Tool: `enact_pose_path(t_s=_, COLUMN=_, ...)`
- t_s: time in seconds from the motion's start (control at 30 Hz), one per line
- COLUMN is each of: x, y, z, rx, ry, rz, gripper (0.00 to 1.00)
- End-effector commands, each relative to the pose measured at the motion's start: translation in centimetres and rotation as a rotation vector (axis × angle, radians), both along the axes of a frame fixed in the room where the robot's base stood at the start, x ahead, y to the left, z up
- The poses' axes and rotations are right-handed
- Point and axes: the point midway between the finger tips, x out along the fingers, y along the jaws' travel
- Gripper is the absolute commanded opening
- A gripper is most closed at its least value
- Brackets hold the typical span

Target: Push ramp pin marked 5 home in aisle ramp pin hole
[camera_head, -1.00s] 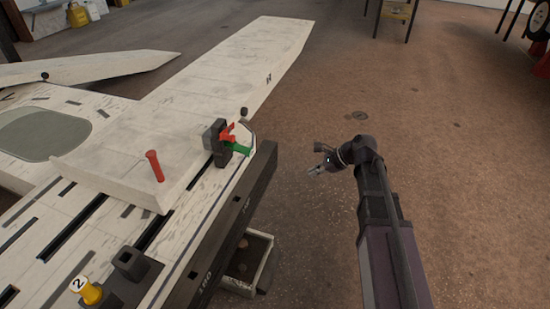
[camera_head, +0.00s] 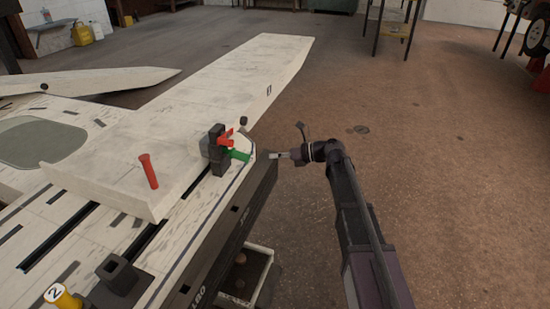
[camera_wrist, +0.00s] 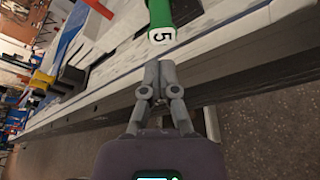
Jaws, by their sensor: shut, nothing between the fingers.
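The green ramp pin marked 5 (camera_head: 240,155) sticks out sideways from a dark block (camera_head: 218,150) on the frame's near edge. In the wrist view the pin (camera_wrist: 172,13) shows its white end face with the 5. The pin hole itself is hidden, and how deep the pin sits cannot be told. My gripper (camera_head: 277,156) is shut and empty, just right of the pin's outer end. In the wrist view its closed fingertips (camera_wrist: 160,64) are just below the numbered face, with what looks like a small gap between them.
A yellow pin marked 2 (camera_head: 63,296) and a black socket block (camera_head: 118,274) are at the lower left. An open box (camera_head: 247,279) is below the bench edge.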

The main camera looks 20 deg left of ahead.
Motion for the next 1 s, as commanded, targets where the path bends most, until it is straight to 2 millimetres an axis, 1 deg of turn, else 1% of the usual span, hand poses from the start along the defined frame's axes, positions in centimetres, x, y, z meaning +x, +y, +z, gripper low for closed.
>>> enact_pose_path(t_s=0.2, x=0.0, y=0.0, z=0.0, rx=-0.001, ry=-0.002, rz=0.000, gripper=0.00)
enact_pose_path(t_s=0.37, x=0.0, y=0.4, z=-0.2, rx=-0.002, ry=-0.002, rz=0.001, gripper=0.00)
enact_pose_path(t_s=1.0, x=-0.4, y=5.0, z=-1.4, rx=-0.002, ry=-0.003, rz=0.000, gripper=0.00)
